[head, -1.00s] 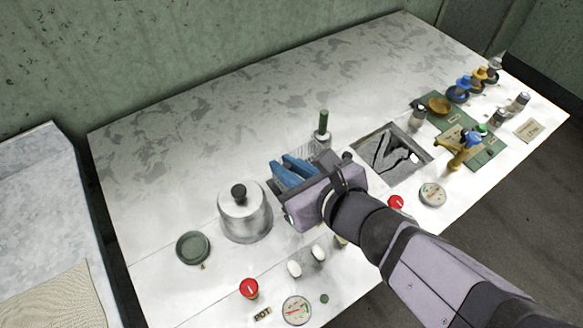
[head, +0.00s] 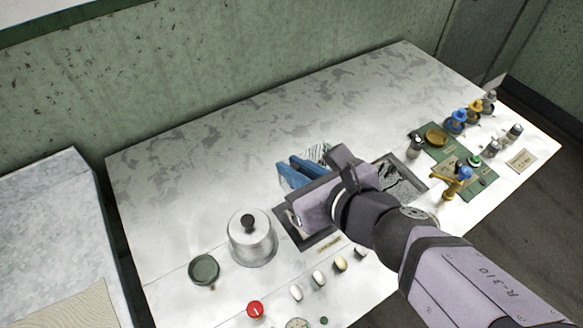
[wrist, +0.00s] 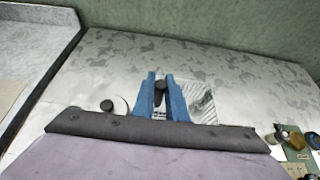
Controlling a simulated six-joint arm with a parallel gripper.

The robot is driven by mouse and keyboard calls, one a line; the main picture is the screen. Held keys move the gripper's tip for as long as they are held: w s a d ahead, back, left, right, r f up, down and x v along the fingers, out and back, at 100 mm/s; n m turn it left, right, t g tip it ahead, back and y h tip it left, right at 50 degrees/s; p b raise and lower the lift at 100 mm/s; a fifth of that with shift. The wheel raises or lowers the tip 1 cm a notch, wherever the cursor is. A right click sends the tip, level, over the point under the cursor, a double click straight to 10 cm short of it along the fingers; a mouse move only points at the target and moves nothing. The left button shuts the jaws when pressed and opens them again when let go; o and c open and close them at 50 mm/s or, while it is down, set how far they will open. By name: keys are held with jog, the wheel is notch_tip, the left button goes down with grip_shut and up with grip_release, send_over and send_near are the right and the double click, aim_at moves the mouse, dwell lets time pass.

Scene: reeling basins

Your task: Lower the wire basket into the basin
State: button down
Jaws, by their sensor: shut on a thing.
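The wire basket (head: 319,152) is a pale mesh, mostly hidden behind my gripper in the head view. In the wrist view, its mesh (wrist: 202,102) shows to the right of the fingers. My gripper (head: 289,166) has blue fingers shut on a dark upright grip, seen between them in the wrist view; I take it as the basket's handle. Two square basins are sunk in the counter. The left basin (head: 283,222) lies below my gripper, partly covered by it. The right basin (head: 413,183) has dark, jagged patterns inside and is partly hidden by my arm.
Several pale cocoons (head: 319,278) and a red-topped knob lie in front. A green board (head: 462,157) with bottles is at right. The back counter is clear.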

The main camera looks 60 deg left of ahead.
jog(key=w+d+f+p, duration=0.1)
jog(key=w+f+p, duration=0.1)
jog(key=w, duration=0.9)
jog(key=w+d+f+p, duration=0.1)
jog(key=w+f, duration=0.3)
jog(key=w, duration=0.7)
jog(key=shift+w+d+p, duration=0.3)
jog(key=shift+d+p, duration=0.1)
jog(key=shift+d, duration=0.2)
jog(key=shift+f, duration=0.3)
notch_tip(320, 180, down, 10)
jog(key=b, duration=0.7)
jog(key=shift+b, duration=0.3)
jog(key=shift+f+b, duration=0.55)
jog(key=shift+b, duration=0.3)
